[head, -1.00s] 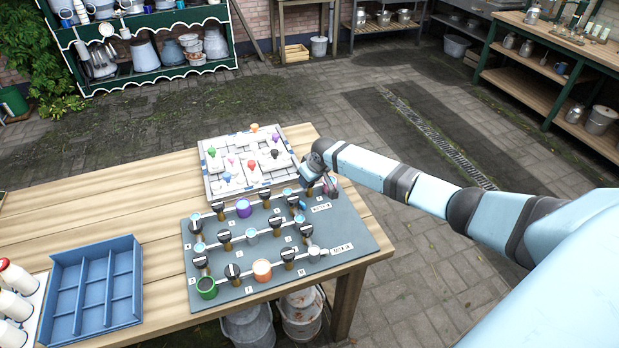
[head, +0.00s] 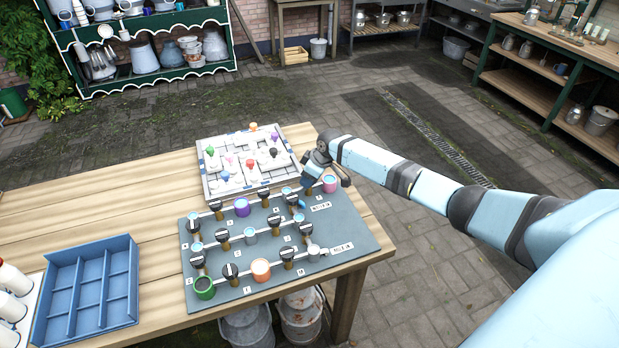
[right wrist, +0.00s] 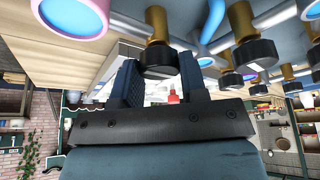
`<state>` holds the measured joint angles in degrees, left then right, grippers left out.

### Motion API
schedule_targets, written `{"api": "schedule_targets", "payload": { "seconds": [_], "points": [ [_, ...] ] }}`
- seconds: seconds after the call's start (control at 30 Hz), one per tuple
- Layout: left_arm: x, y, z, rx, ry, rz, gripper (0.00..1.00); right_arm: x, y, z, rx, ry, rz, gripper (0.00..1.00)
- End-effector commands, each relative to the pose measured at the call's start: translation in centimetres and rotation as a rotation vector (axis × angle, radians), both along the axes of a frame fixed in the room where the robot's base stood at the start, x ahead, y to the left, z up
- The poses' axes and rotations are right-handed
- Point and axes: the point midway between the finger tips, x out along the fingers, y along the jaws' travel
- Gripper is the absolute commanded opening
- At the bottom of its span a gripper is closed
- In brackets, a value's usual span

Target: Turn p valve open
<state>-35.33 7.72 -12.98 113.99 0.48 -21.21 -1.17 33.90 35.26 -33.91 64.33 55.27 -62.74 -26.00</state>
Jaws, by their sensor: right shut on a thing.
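A grey board (head: 345,232) on the wooden table carries several black-topped valves on white pipes, with small lettered labels too small to read surely. My right gripper (head: 311,183) is at the board's back right corner, beside a pink cup (head: 330,184). In the right wrist view its two dark fingers stand on either side of a black valve knob (right wrist: 160,62) on a brass stem (right wrist: 157,22), shut on it. In the head view the gripper hides this knob, and I cannot read its letter. My left gripper is out of view.
Other black knobs (right wrist: 254,50) stand near the held one. Purple (head: 241,207), orange (head: 261,270) and green (head: 204,287) cups sit along the pipes. A white maze-like tray (head: 211,184) lies behind the board. A blue divided tray (head: 122,290) is at the left.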

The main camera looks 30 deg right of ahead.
Motion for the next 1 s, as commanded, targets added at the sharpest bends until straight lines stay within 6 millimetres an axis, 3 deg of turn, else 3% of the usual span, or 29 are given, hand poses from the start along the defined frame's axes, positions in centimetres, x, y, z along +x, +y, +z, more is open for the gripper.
{"api": "schedule_targets", "payload": {
  "seconds": [0.23,0.27,0.37,0.73,1.0],
  "points": [
    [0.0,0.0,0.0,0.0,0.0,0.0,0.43,0.0,0.0,0.0,-0.001,0.0,0.0,0.16],
    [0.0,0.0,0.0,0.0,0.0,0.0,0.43,0.0,0.0,0.0,-0.001,0.0,0.0,0.44],
    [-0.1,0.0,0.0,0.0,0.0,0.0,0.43,0.0,0.0,0.0,-0.001,0.0,0.0,0.64],
    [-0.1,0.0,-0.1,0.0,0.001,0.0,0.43,-0.2,-0.2,0.6,0.0,0.0,-0.001,0.64],
    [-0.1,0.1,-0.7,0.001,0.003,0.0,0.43,-1.9,-1.3,5.3,-0.004,-0.003,0.001,0.64]
  ]
}}
